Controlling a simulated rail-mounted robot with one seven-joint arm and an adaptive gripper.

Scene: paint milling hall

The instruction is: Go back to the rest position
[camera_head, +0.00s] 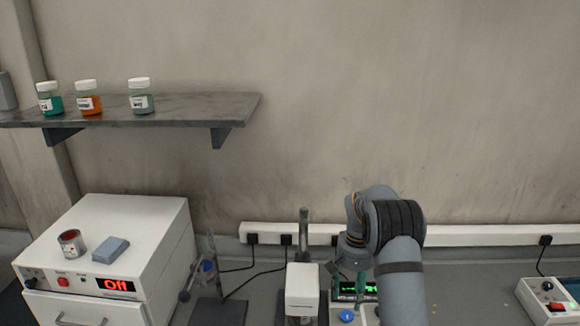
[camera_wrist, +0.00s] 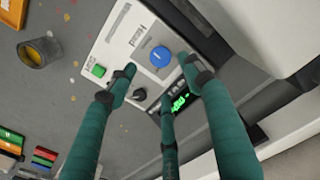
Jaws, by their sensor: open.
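My gripper (camera_wrist: 158,84) has green fingers with dark joints, seen from above in the wrist view. The fingers are spread open with nothing between them. They hang over a white control panel (camera_wrist: 118,45) with a blue round knob (camera_wrist: 160,56), a green button (camera_wrist: 99,71), a black knob and a green lit display (camera_wrist: 180,101). I cannot tell whether a fingertip touches the panel.
A white device (camera_head: 301,290) stands close left of my gripper. Farther left are a stand (camera_head: 219,310) and a white oven-like box (camera_head: 118,235) reading "Off", with a can and a blue block on top. A wall shelf (camera_head: 180,108) holds three jars. A control box (camera_head: 550,302) stands right.

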